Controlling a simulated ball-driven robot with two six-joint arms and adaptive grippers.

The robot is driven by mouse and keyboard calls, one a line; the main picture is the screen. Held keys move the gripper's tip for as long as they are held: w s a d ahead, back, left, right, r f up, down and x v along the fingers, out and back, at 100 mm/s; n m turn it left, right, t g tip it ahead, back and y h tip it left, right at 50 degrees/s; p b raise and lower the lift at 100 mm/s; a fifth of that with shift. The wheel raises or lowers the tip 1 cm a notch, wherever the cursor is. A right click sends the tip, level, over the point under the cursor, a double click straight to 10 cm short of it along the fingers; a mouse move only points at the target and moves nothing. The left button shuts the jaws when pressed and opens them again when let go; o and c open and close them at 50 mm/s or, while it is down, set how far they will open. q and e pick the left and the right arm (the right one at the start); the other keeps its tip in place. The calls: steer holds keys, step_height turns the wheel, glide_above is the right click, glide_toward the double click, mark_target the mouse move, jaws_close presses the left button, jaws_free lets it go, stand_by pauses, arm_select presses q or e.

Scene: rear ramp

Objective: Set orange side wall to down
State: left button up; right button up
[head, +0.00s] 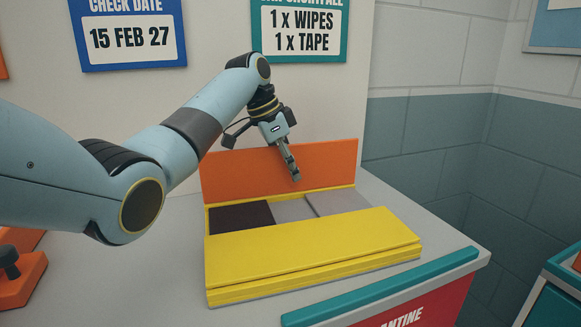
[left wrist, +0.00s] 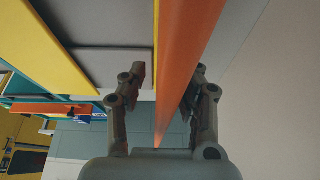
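The orange side wall (head: 235,175) stands upright along the back edge of a yellow box (head: 300,287). My left gripper (head: 294,176) reaches down over the top of this wall, right of its middle. In the left wrist view the orange wall (left wrist: 183,45) runs between the two fingers of my left gripper (left wrist: 168,82). The fingers are apart, one on each side of the wall. My right gripper is in neither view.
A broad yellow panel (head: 310,246) lies across the box's front. Inside are a dark section (head: 240,217) and grey sections (head: 340,200). A pale wall with signs stands behind.

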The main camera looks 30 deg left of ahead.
arm_select(q)
steer(key=shift+c, duration=0.4)
jaws_close()
steer(key=t+y+p, duration=0.1)
steer(key=p, duration=0.1)
steer(key=s+d+t+y+p, duration=0.1)
steer(key=p, duration=0.2)
steer(key=shift+s+d+r+m+p, duration=0.1)
steer(key=shift+s+d+m+p, duration=0.15)
steer(key=shift+m+p, duration=0.1)
steer(key=shift+s+d+f+t+y+p, duration=0.25)
steer(key=shift+s+d+t+y+p, duration=0.1)
steer(key=shift+t+y+p, duration=0.45)
steer(key=shift+s+d+f+m+t+y+p, duration=0.25)
steer(key=shift+m+t+y+p, duration=0.15)
steer(key=shift+t+p, duration=0.15)
